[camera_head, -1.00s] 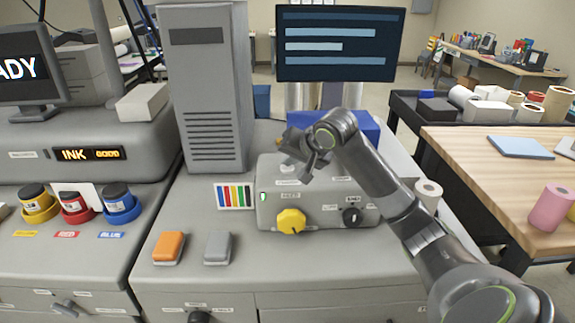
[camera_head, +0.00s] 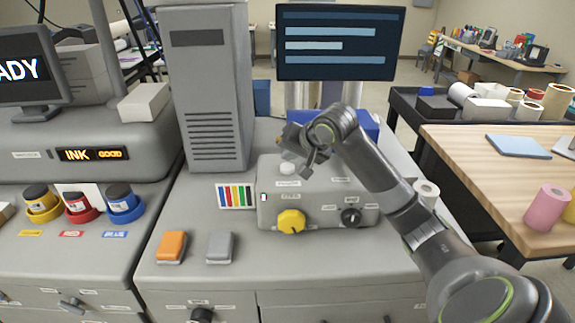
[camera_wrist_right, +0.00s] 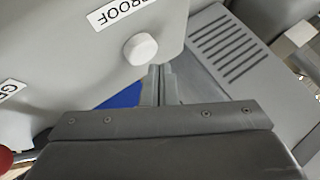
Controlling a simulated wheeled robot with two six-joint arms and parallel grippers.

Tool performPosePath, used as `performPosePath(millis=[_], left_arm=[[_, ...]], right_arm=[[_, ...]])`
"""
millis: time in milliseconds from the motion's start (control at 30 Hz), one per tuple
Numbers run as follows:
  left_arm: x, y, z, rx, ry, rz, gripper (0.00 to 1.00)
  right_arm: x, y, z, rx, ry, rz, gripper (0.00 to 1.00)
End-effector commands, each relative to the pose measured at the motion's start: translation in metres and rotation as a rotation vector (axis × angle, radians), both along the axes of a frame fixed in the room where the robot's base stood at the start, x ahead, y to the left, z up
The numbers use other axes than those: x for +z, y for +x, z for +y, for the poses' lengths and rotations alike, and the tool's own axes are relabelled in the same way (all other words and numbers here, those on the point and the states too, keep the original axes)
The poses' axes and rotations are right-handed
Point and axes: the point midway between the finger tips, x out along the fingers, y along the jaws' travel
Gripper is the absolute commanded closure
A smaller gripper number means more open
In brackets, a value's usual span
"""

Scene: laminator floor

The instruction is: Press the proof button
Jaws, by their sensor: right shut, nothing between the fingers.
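The proof button (camera_head: 287,168) is a small white round knob on top of the grey control box (camera_head: 330,213). In the right wrist view the button (camera_wrist_right: 140,49) stands beside a label reading PROOF (camera_wrist_right: 115,12). My right gripper (camera_head: 307,173) is shut and empty, its fingers pointing down just right of the button. In the wrist view the shut fingertips (camera_wrist_right: 160,70) lie close beside the button; I cannot tell whether they touch it. My left gripper is not in view.
The box front has a yellow knob (camera_head: 291,221), a black knob (camera_head: 350,217) and a small pale lamp (camera_head: 264,198). A tall grey tower (camera_head: 205,90) stands behind left. Orange (camera_head: 172,247) and grey (camera_head: 220,247) blocks lie in front. A monitor (camera_head: 340,45) stands behind.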

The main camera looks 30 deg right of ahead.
Motion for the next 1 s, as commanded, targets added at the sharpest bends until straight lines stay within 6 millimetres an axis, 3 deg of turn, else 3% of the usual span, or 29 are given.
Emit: performPosePath(millis=[367,633,1000], left_arm=[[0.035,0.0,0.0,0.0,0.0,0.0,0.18],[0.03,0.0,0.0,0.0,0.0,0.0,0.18],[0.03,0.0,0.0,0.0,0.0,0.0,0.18]], right_arm=[[0.03,0.0,0.0,0.0,0.0,0.0,1.0],[0.049,0.0,0.0,-0.001,0.0,-0.002,1.0],[0.05,0.0,0.0,0.0,0.0,-0.001,1.0]])
